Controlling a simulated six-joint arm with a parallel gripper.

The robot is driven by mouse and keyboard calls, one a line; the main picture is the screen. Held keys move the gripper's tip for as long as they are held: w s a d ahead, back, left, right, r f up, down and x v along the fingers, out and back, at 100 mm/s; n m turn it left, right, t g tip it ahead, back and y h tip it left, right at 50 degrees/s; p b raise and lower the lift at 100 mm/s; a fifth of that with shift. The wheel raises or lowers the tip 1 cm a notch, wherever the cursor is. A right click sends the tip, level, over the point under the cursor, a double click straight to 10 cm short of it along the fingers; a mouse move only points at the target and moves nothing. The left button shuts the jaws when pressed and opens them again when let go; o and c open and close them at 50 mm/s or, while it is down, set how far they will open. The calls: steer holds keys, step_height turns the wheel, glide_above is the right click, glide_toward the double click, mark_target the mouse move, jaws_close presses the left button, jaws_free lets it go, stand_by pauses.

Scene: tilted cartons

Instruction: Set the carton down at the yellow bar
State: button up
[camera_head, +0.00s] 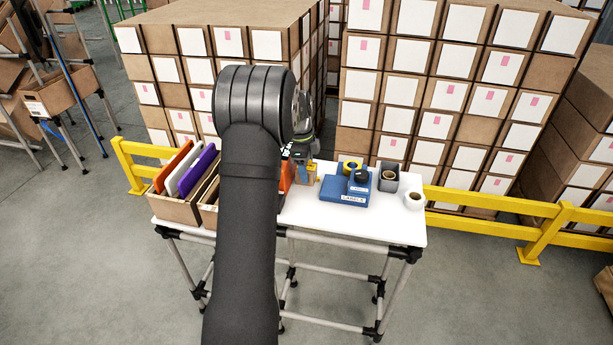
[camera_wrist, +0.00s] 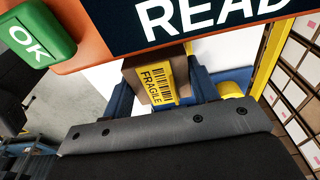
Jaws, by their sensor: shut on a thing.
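The carton (camera_wrist: 139,88) is a small brown box with a yellow FRAGILE barcode label. In the wrist view it sits between the two dark blue fingers of my gripper (camera_wrist: 160,78), which is shut on it. A yellow bar (camera_head: 485,202) runs as a rail behind the table. A yellow strip also shows at the upper right of the wrist view (camera_wrist: 266,62).
An orange-framed dark panel reading READ (camera_wrist: 215,15), with a green OK button (camera_wrist: 38,34), stands close to the carton. The table (camera_head: 350,222) also holds a blue LABELS box (camera_head: 343,194), tape rolls, a grey bin (camera_head: 388,180) and a folder box (camera_head: 175,208). The table's front right is clear.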

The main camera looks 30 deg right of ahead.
steer(key=shift+f, duration=1.55)
steer(key=shift+f, duration=0.2)
steer(key=o, duration=0.9)
steer(key=shift+o, duration=0.2)
steer(key=shift+r, duration=0.1)
steer(key=r, duration=0.8)
steer(key=w+a+r, duration=0.1)
steer(key=r, duration=0.3)
